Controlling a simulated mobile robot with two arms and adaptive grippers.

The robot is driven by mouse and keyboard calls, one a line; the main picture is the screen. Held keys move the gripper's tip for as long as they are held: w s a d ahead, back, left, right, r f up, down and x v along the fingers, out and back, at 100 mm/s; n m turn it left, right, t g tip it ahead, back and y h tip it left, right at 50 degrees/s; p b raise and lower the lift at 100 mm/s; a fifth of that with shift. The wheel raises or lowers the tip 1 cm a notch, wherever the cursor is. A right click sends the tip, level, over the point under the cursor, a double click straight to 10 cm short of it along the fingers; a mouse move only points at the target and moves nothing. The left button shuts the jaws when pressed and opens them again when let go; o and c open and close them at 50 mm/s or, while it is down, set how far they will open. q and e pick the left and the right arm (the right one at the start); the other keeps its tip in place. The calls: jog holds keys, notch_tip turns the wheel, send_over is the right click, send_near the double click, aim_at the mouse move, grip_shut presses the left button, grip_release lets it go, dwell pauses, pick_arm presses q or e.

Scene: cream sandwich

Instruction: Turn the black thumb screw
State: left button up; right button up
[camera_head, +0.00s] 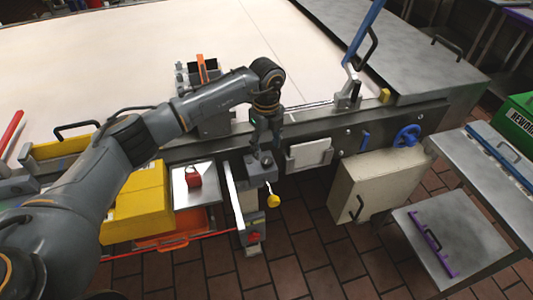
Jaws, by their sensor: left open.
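My left arm comes in from the left and reaches across to the machine's front edge. My left gripper (264,153) points down, open, just above a small grey block (261,170) on the machine's side. A black thumb screw cannot be made out clearly; the gripper covers the area on top of the block. Whether the fingers touch anything there cannot be told. My right gripper is not in view.
A yellow knob (273,200) hangs just below the block. Yellow boxes (143,203) and a red item on a metal tray (193,178) lie to the left. A beige box (375,184), a blue handwheel (407,135) and a blue lever (366,28) stand to the right. Tiled floor is open below.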

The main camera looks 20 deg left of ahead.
aim_at(266, 159)
pick_arm(q)
notch_tip(266, 159, up, 8)
jog(key=shift+s+f, duration=0.1)
jog(key=shift+f, duration=0.15)
dwell(0.5)
